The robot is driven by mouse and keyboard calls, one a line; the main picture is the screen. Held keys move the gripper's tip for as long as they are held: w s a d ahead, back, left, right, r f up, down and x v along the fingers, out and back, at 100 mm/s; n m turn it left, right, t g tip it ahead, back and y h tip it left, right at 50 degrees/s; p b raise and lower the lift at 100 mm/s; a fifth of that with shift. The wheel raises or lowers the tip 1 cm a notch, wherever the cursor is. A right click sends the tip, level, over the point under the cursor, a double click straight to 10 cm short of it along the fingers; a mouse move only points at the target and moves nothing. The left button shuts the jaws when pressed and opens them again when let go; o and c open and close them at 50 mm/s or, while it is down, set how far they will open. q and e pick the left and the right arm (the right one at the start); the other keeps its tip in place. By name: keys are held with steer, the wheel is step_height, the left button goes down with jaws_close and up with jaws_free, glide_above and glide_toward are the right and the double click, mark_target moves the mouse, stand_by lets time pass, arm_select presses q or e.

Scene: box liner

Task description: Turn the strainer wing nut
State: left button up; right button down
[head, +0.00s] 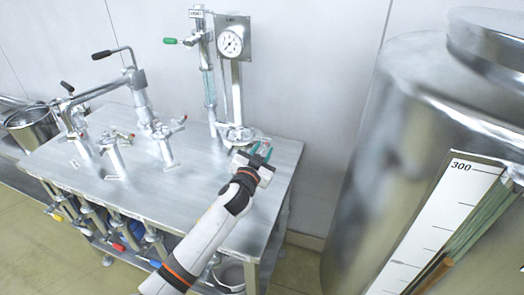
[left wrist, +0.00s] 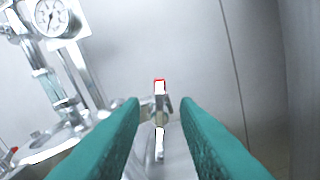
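My left gripper (head: 260,151) is over the right part of the steel table, beside a round metal housing (head: 229,128) below the gauge. In the left wrist view its two teal fingers (left wrist: 160,104) are open and apart, with nothing held. A small upright metal fitting with a red-edged top (left wrist: 160,108) shows in the gap between the fingertips. It looks like the wing nut, but its wings are hard to make out. The housing's round flanged top (left wrist: 55,142) lies left of it, partly hidden by the left finger. My right gripper is not in view.
A pressure gauge (head: 230,43) and a sight tube (head: 208,85) rise behind the housing. Valves and pipes with handles (head: 135,90) stand on the left of the table (head: 200,185). A large steel tank (head: 385,150) with a level scale stands at right. The table's middle is bare.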

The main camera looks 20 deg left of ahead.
arm_select(q)
steer(key=shift+c, duration=0.6)
jaws_close()
steer(key=m, duration=0.9)
steer(key=m+p, duration=0.1)
steer(key=m, duration=0.3)
steer(key=shift+d+f+m, duration=0.15)
steer(key=shift+f+m, duration=0.15)
stand_by(0.3)
steer(key=shift+o, duration=0.6)
jaws_free()
